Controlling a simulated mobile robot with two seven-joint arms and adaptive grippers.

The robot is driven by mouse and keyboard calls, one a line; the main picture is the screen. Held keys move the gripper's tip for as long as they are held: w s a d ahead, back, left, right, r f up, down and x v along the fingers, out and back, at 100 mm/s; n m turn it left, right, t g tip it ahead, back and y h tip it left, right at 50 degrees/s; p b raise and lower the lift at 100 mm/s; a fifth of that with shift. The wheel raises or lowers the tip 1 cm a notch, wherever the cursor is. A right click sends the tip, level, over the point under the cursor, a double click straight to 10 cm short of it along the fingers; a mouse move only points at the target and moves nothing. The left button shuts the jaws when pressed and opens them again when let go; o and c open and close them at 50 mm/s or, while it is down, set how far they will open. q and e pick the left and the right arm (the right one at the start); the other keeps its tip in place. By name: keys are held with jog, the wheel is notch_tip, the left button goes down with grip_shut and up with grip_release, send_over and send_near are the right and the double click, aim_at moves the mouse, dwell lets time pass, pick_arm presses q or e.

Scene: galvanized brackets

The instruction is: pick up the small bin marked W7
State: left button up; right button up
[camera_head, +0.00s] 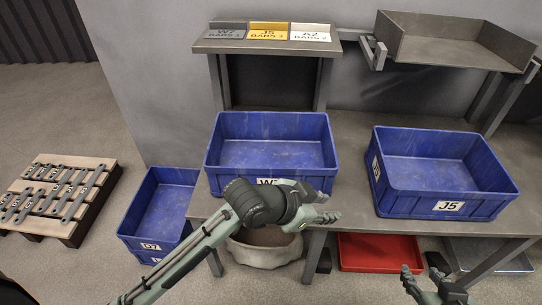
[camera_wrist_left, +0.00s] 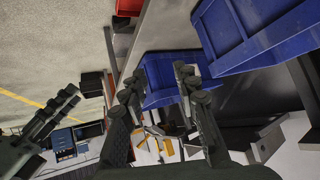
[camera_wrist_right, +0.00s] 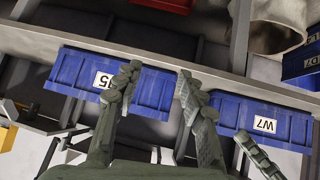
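The blue bin marked W7 (camera_head: 270,126) stands upright and empty on the grey table. My left forearm and wrist cover part of its front and label. Its label shows in the right wrist view, on the bin's front (camera_wrist_right: 285,123). My left gripper (camera_head: 326,205) is in front of the bin's right front corner, fingers apart and empty; its fingers also show in the left wrist view (camera_wrist_left: 160,82). I cannot tell its exact gap to the bin. My right gripper (camera_head: 420,270) is low at the bottom, open and empty, with spread fingers in the right wrist view (camera_wrist_right: 157,72).
A blue bin marked J5 (camera_head: 440,205) stands to the right on the table. Stacked blue bins (camera_head: 160,205) are on the floor at left. A shelf (camera_head: 268,46) carries W7, J5 and A2 plates. A red tray (camera_head: 380,253) and a pale sack (camera_head: 266,252) are below the table.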

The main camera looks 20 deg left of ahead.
pick_arm(q)
jog(key=w+a+r+m+g+y+p, duration=0.1)
jog(key=w+a+m+g, duration=0.1)
jog(key=w+a+r+m+g+y+p, duration=0.1)
jog(key=a+m+g+p, duration=0.1)
jog(key=w+a+r+m+g+y+p, duration=0.1)
jog(key=w+a+m+g, duration=0.1)
jog(key=a, duration=0.1)
jog(key=shift+w+a+y, duration=0.1)
jog(key=shift+w+y, duration=0.25)
jog(key=shift+y, duration=0.05)
jog(key=n+g+y, duration=0.1)
jog(key=g+y, duration=0.1)
send_over(271, 181)
jog(key=shift+a+f+p, duration=0.1)
jog(key=shift+f+p, duration=0.2)
jog(key=shift+f, duration=0.3)
jog(key=shift+w+f+b, duration=0.1)
jog(key=shift+f+b, duration=0.25)
jog(key=shift+f, duration=3.5)
grip_shut()
pick_arm(e)
jog(key=s+d+f+g+h, duration=0.2)
jog(key=s+d+f+g, duration=0.4)
jog(key=f, duration=0.5)
jog(key=s+d, duration=0.2)
jog(key=s, duration=0.1)
jog(key=shift+s+d+m+g, duration=0.15)
jog(key=shift+d+m+g, duration=0.15)
jog(key=shift+m, duration=0.1)
